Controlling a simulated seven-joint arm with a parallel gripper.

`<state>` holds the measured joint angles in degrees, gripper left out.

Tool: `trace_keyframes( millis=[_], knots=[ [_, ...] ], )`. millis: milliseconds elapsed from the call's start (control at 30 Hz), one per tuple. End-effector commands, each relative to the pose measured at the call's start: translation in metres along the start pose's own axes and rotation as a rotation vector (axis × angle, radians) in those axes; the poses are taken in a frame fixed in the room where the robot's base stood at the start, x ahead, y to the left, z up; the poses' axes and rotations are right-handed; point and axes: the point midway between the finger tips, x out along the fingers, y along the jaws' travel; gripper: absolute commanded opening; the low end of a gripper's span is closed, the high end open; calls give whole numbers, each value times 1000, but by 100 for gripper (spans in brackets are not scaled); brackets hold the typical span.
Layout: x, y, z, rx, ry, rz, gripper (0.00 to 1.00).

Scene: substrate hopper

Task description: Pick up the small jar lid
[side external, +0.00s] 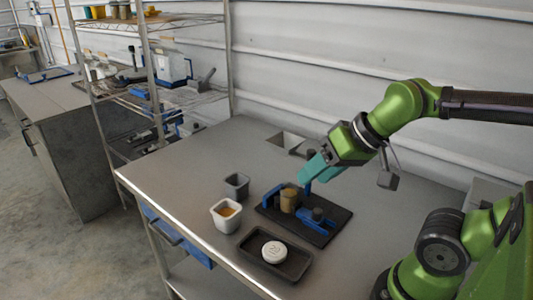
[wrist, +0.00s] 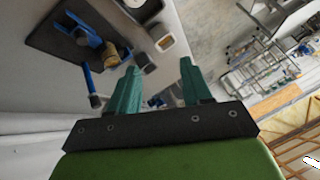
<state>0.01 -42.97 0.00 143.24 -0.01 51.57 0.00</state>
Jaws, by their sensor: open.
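The small jar lid (side external: 274,251) is a white disc with dark marks on top, lying flat in a shallow black tray (side external: 300,268) near the table's front edge. In the wrist view a white patch at the top edge, partly cut off, looks like the lid (wrist: 135,3) in its tray. My gripper (side external: 310,174) has teal fingers and is above the table, behind and to the right of the lid, well apart from it. In the wrist view my gripper (wrist: 157,72) has its fingers spread with nothing between them.
A black mat (side external: 328,238) holds blue fixtures (side external: 317,216) and a tan jar (side external: 289,201), between my gripper and the tray. A white cup with orange-brown contents (side external: 226,215) and a grey cup (side external: 237,185) stand left. A square opening (side external: 287,141) is at the back. A shelf rack stands beyond.

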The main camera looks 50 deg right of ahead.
Motion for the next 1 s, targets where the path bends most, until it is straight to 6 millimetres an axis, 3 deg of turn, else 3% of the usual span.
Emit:
trace_keyframes(
  millis=[300,600,867,1000],
  knots=[
    [0,0,0,0,0,0,50],
    [0,0,0,0,0,0,93],
    [1,0,1,-1,-5,1,93],
    [16,-1,2,-10,-69,26,93]
  ],
)
